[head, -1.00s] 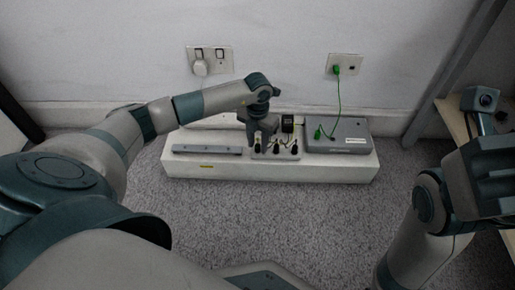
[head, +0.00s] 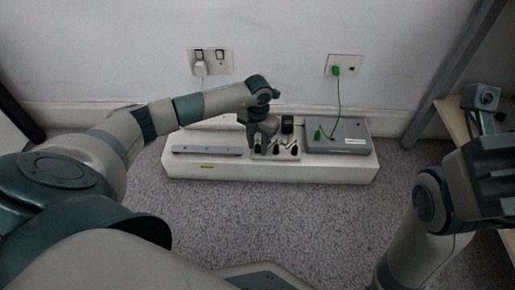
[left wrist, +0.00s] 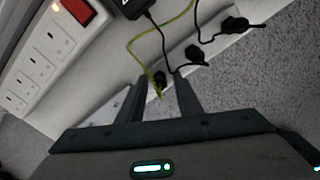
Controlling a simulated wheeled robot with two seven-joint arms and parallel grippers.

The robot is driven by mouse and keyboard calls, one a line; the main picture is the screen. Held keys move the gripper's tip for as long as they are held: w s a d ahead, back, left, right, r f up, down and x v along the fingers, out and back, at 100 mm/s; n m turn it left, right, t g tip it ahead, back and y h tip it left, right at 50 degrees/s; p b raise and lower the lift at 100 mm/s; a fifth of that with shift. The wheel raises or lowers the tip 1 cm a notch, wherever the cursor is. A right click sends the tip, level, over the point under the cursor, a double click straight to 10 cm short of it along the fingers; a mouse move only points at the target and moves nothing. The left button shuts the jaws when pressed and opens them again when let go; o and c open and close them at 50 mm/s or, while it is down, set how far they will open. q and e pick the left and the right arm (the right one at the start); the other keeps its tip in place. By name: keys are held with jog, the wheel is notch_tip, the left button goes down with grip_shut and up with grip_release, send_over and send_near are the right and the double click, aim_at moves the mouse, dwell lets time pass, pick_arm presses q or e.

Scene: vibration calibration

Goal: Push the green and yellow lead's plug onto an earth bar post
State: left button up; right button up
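A green and yellow lead (left wrist: 131,48) curves down to that plug. I cannot see whether the fingers touch it.
A white socket strip (left wrist: 38,62) with a red switch (left wrist: 77,10) lies behind, next to a black adapter (head: 287,124). A grey box (head: 338,134) with a green lead (head: 339,95) up to a wall socket stands at the right. Carpet in front is clear.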

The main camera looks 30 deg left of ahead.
aim_at(258, 145)
pick_arm(q)
jog(key=shift+c, duration=0.6)
grip_shut()
jog(key=shift+r+p, duration=0.25)
jog(key=shift+p, duration=0.2)
jog(key=shift+r, duration=0.1)
jog(key=shift+r+p, duration=1.7)
jog(key=shift+p, duration=0.05)
